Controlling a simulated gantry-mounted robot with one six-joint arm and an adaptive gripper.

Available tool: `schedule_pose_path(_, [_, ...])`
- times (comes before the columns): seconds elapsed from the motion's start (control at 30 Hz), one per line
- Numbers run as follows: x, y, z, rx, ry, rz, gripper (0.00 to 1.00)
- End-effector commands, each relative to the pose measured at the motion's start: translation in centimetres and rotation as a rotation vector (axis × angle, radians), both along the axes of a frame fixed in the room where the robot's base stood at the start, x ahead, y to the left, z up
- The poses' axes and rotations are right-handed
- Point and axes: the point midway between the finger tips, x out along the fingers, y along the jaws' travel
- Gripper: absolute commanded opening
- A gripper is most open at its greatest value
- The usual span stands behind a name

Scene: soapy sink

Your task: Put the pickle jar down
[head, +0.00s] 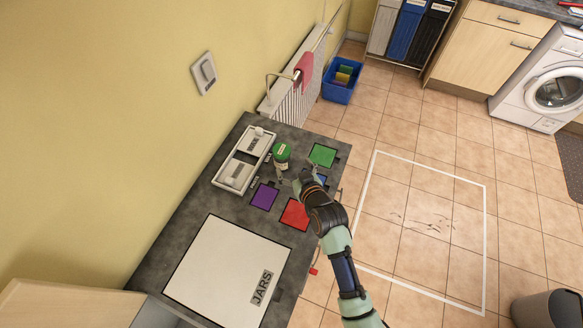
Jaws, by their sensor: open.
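The pickle jar (282,153) is green with a pale label. It stands on the dark worktop (178,240), just right of a pale grey tray. My gripper (287,178) reaches in from the lower right, just below the jar in the picture. Its jaws are open. The view is too small to tell whether a finger touches the jar.
Green (323,155), purple (264,196) and red (295,214) squares lie on the worktop; a blue one is mostly hidden by my arm. The grey tray (233,163) stands by the wall. A large white panel marked JARS (225,265) is bare.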

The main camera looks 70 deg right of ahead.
Motion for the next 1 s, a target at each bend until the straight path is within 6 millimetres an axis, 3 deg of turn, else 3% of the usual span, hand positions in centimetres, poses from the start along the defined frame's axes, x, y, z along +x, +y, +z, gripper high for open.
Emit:
schedule_pose_path(0.37, [0.1,0.0,0.0,0.001,-0.001,0.002,0.87])
schedule_pose_path(0.47, [1.8,1.7,1.2,-0.002,0.0,0.046,0.87])
schedule_pose_path(0.57, [6.1,7.3,4.6,-0.001,0.005,0.175,0.87])
schedule_pose_path(0.67, [10.2,16.7,9.3,0.002,0.018,0.354,0.87])
schedule_pose_path(0.7, [11.1,20.7,11.1,0.005,0.026,0.426,0.87])
schedule_pose_path(0.8, [11.2,30.1,15.1,0.012,0.039,0.583,0.87])
schedule_pose_path(0.9, [9.6,36.8,17.8,0.022,0.049,0.698,0.87])
schedule_pose_path(1.0, [8.0,40.3,19.1,0.031,0.058,0.759,0.87])
